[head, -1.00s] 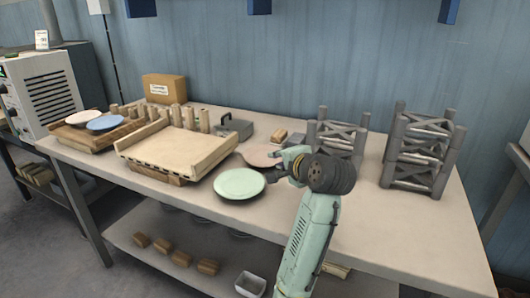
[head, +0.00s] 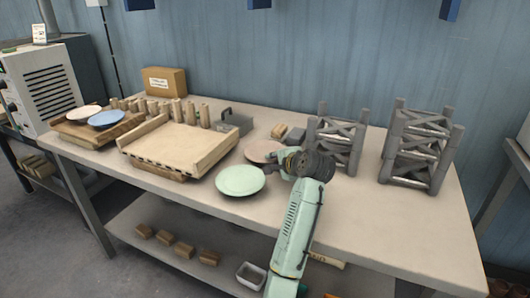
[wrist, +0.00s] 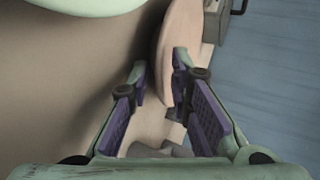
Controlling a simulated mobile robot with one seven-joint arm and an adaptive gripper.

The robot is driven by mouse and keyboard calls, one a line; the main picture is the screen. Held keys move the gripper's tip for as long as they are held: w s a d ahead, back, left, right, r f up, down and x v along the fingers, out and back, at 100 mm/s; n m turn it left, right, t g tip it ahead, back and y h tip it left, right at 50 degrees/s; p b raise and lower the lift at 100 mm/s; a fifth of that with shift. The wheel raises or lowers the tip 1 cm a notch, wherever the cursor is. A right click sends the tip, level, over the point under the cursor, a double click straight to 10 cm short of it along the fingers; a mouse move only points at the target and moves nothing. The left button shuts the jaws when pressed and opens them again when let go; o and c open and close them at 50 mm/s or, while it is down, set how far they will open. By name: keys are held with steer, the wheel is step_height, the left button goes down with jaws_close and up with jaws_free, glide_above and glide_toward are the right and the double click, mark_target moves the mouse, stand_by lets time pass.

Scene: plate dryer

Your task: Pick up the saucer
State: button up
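No dish is labelled, so I cannot tell which one is the saucer. A pale pink dish (head: 262,149) lies on the table, partly hidden by my arm. A pale green dish (head: 240,181) lies in front of it, to its left. In the wrist view the pink dish (wrist: 177,38) reaches toward the space between my fingers, and the green dish (wrist: 85,5) shows at the top left edge. My gripper (wrist: 159,72) is open, with its fingers apart. I cannot tell whether a finger touches the pink dish. In the head view my gripper is low beside both dishes.
A light wooden tray (head: 190,147) stands left of the dishes. A white dish (head: 84,112) and a blue dish (head: 106,119) lie on a brown board further left. Grey racks (head: 417,150) stand at the right. The table's front right (head: 400,230) is clear.

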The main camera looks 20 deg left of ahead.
steer(key=shift+w+a+f, duration=0.1)
jaws_close()
stand_by(0.5)
